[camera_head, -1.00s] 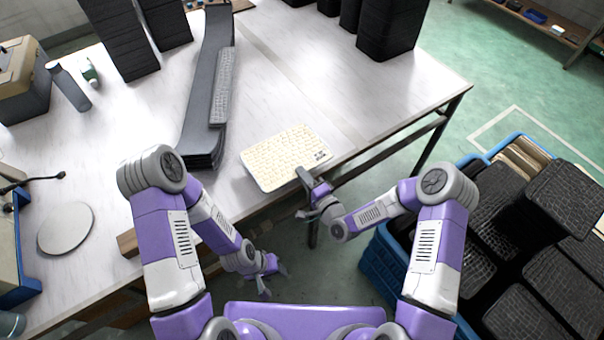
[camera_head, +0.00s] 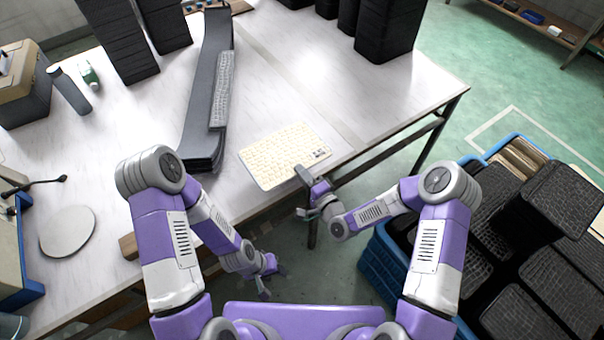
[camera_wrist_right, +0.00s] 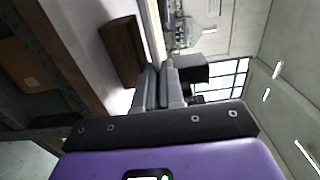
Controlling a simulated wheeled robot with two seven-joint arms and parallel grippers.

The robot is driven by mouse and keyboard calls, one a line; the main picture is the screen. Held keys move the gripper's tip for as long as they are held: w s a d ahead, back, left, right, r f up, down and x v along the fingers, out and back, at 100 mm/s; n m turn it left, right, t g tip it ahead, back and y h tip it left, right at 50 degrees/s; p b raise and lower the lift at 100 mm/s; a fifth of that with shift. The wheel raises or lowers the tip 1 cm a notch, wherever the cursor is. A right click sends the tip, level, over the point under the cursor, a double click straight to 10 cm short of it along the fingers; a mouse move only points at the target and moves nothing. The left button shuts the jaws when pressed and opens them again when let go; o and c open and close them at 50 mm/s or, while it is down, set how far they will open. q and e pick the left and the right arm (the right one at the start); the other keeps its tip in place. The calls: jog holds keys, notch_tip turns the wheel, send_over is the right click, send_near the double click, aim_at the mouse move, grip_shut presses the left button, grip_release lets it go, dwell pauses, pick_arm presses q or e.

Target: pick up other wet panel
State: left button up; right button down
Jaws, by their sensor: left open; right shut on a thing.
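A cream panel (camera_head: 280,155) with a textured face and small dark marks at its right corner is at the table's front edge. My right gripper (camera_head: 302,174) is shut on the panel's near edge; the fingertips are partly hidden. I cannot tell whether the panel touches the table or is slightly above it. My left gripper (camera_head: 268,279) is open and empty, low in front of the table edge and apart from the panel. In the right wrist view a dark bar and purple housing fill the lower part, and I cannot make out the panel there.
A long grey stack (camera_head: 204,110) with a light grey textured strip (camera_head: 222,88) stands left of the panel. Black stacks (camera_head: 390,28) are at the back. A blue crate (camera_head: 385,262) with black textured panels is at the right. The white table (camera_head: 390,95) is clear right of the cream panel.

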jog(key=s+d+r+p, duration=0.2)
jog(key=s+d+r, duration=0.2)
jog(key=s, duration=0.2)
jog(key=shift+s+d+p, duration=0.2)
jog(key=shift+d+p, duration=0.15)
jog(key=shift+d, duration=0.05)
